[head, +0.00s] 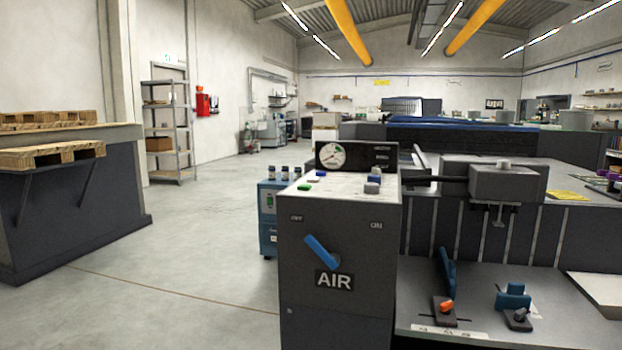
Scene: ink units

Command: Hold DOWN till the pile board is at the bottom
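A dark grey control box (338,255) stands in front of me, a little right of the middle. Its sloped top carries a green button (305,187), a blue button (374,179) and a grey knob (371,188). I cannot read which control is DOWN. A blue lever (321,251) sits on its front, tilted, above an AIR label. I cannot make out the pile board for certain. Neither of my grippers is in view.
A round gauge (332,155) stands behind the controls. A long grey machine (475,225) fills the right side, with blue clamps (513,297) on its lower ledge. A bench with pallets (55,155) stands at left. The floor (190,240) between is clear.

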